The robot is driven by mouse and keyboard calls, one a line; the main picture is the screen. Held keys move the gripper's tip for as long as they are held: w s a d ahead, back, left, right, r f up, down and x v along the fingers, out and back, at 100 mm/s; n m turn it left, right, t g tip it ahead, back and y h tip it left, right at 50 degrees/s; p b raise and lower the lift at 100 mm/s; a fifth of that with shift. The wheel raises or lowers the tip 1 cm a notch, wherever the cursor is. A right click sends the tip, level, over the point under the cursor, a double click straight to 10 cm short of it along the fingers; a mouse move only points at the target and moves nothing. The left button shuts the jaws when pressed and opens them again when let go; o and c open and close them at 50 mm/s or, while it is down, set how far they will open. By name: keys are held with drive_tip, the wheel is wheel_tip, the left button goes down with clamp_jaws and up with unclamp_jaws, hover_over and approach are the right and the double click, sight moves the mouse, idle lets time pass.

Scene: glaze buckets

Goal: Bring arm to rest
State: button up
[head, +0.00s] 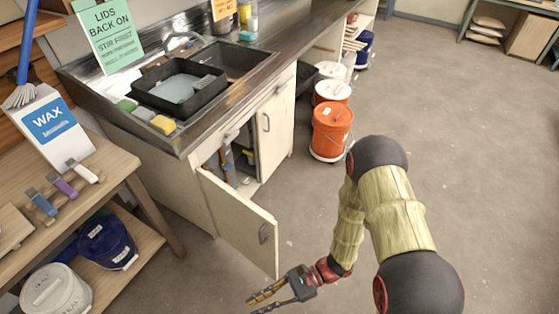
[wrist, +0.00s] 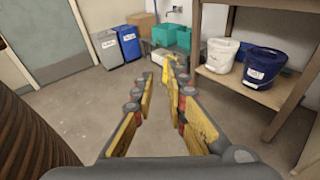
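My arm reaches forward at the lower right of the head view and bends down to the left. My gripper (head: 275,291) is low over the floor, in front of the open cabinet door (head: 240,222) and apart from it as far as I can see. In the wrist view my gripper (wrist: 160,85) has its yellow-padded fingers spread with a gap between them. Nothing is held; floor shows between the fingers.
The sink counter (head: 175,135) holds a black tub (head: 180,90). An orange bucket (head: 331,130) stands on the floor beyond the cabinet. A wooden shelf (head: 120,165) at left holds a blue bucket (head: 107,243) and a white bucket (head: 55,292). Floor at right is clear.

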drive_tip(key=w+d+r+n+t+h, duration=0.2)
drive_tip(key=d+r+n+h, duration=0.4)
drive_tip(key=d+r, duration=0.3)
drive_tip(key=w+d+r+n+t+h, duration=0.2)
drive_tip(key=d+r+n+h, duration=0.45)
drive_tip(key=d, duration=0.45)
drive_tip(key=d+r+t+h, duration=0.1)
drive_tip(key=r+t, duration=0.3)
drive_tip(key=r, duration=0.6)
drive_tip(key=w+d+r+n+t+h, duration=0.1)
drive_tip(key=d+r+t, duration=0.2)
drive_tip(key=r, duration=0.6)
drive_tip(key=shift+d+r+t, duration=0.4)
drive_tip(key=shift+d, duration=0.15)
drive_tip(key=shift+w+n, duration=0.15)
drive_tip(key=shift+n, duration=0.1)
